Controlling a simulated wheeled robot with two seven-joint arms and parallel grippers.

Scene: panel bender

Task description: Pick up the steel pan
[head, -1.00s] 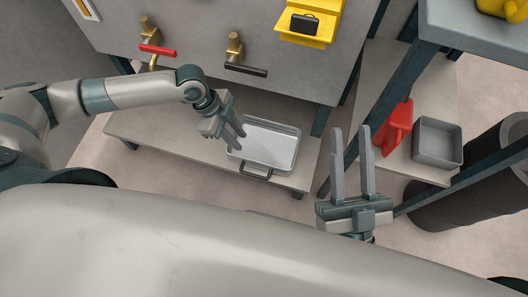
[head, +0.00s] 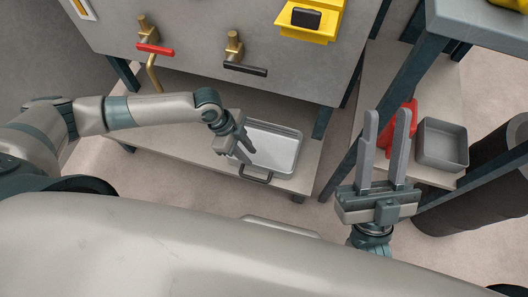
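The steel pan (head: 272,147) is a shallow grey rectangular tray with a dark handle at its front edge. It lies on the low shelf under the grey machine. My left gripper (head: 246,147) is at the pan's left side, over its left rim, with its two fingers apart. I cannot tell whether the fingers touch the pan. My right gripper (head: 383,115) is open and empty, its fingers pointing up, to the right of the pan and apart from it.
The low shelf (head: 180,133) sits beneath the machine front (head: 200,60), which has a red-handled tap (head: 154,49) and a black-handled tap (head: 245,70). At right are a grey bin (head: 441,144), a red object (head: 411,112), table legs and a dark cylinder (head: 470,185).

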